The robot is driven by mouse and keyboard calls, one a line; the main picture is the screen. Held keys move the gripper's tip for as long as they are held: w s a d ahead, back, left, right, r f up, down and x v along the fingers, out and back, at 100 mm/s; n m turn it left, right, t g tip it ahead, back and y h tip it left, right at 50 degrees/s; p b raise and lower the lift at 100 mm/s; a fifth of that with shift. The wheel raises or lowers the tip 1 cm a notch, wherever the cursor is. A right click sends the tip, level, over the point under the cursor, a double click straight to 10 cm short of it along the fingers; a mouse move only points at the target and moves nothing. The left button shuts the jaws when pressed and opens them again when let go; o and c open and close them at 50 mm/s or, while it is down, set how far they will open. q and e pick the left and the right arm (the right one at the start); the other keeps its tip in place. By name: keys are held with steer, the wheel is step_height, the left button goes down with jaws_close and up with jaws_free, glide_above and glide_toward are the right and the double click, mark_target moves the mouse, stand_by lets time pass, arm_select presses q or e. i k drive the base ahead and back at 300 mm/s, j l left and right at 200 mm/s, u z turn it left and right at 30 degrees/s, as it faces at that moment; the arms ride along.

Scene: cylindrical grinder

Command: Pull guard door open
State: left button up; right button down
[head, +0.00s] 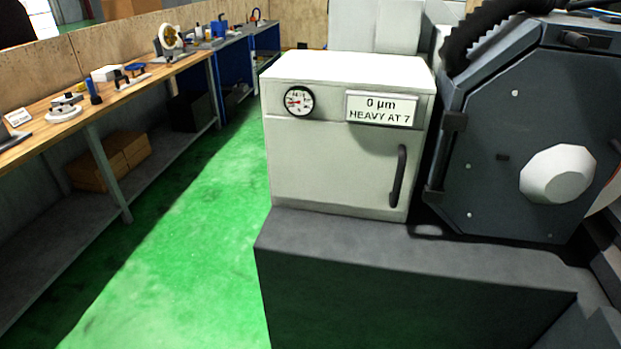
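A light grey box-shaped housing (290,170) stands on the dark machine base. Its front carries a vertical black bar handle (398,176) near the right edge, and the front looks closed. To its right is a dark grey angular guard panel (480,160) with a pale faceted knob or window (557,174) and hinge-like blocks on its left edge. I cannot tell for certain which of these fronts is the guard door. Neither of my grippers shows in the head view, and nothing is seen touching the handle.
A round gauge (299,101) and a sign (381,108) reading "0 µm HEAVY AT 7" are on the housing's upper front. The dark base (400,285) juts out below. A workbench (105,115) with tools runs along the left. Green floor (195,250) between is clear.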

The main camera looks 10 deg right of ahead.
mark_target(541, 142)
steer(key=z, duration=1.4)
